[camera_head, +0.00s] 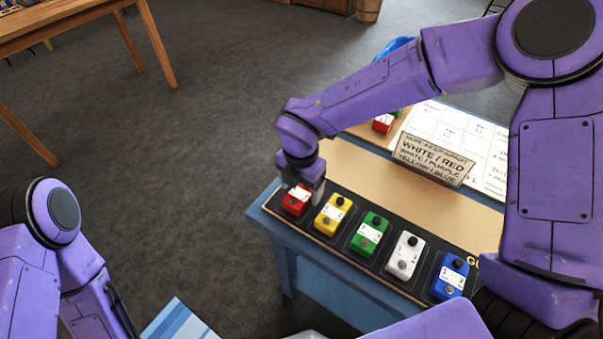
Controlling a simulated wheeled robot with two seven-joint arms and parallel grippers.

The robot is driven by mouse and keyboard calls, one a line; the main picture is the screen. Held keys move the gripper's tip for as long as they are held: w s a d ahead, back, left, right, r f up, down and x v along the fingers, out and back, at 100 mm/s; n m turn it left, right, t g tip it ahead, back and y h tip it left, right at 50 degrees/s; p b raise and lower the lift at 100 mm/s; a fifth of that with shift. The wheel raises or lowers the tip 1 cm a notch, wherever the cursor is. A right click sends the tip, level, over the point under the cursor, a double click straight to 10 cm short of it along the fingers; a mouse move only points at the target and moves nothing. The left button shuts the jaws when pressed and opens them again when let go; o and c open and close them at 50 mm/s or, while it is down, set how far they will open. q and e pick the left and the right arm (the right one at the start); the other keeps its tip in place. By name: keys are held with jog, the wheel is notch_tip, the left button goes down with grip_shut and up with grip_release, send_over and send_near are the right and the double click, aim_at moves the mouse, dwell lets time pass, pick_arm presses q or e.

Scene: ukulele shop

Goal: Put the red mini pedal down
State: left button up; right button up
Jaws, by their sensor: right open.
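The red mini pedal (295,202) sits in the leftmost place of a black pedal strip (353,249) along the near edge of a blue table. My right gripper (304,188) is directly over the red pedal, pointing down, with its jaws open around or just above its top. The gripper partly hides the pedal, and I cannot tell whether they touch. My left arm shows at the lower left, but its gripper is not in view.
In the strip, yellow (332,214), green (369,233), white (405,256) and blue (450,277) pedals stand to the right. Behind are a sign (433,158), a white sheet (480,137) and another red pedal (382,124). A wooden table (60,18) stands far left.

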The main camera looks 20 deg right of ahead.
aim_at(302, 192)
notch_tip(302, 192, up, 11)
jog(key=shift+s, duration=0.1)
dwell(0.5)
